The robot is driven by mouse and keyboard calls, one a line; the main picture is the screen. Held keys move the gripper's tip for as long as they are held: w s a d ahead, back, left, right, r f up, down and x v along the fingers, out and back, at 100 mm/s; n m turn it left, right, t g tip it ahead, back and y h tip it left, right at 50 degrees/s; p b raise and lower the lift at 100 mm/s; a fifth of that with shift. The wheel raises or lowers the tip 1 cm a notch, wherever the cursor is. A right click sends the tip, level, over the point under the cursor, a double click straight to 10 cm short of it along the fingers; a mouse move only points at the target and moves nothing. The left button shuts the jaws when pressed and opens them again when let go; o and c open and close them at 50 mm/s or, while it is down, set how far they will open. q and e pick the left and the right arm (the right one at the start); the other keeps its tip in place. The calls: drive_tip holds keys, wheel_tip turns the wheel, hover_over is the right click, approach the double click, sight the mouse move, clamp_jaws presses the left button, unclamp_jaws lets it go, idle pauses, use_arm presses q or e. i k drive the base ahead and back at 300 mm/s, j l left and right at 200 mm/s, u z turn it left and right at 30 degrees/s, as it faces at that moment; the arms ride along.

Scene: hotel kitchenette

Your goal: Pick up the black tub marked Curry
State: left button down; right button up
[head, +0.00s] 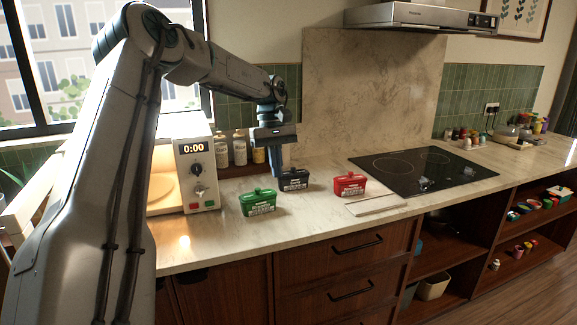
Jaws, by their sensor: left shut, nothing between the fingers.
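The black tub (295,182) stands upright on the marble counter, between a green tub (258,203) and a red tub (350,185). Its pale label is too small to read here. My left gripper (277,172) points down with its fingers shut and empty. The fingertips are at the left end of the black tub in the picture; I cannot tell whether they touch it. My right gripper is not in view.
A white microwave (190,175) stands left, with several bottles (240,150) behind the tubs. A pale board (376,204) lies before the red tub. A black hob (422,170) is to the right. The counter's front edge runs close by the green tub.

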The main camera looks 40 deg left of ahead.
sight(290, 183)
drive_tip(key=i+j, duration=0.75)
drive_tip(key=j, duration=0.25)
drive_tip(key=i+j, duration=0.4)
drive_tip(key=j, duration=0.15)
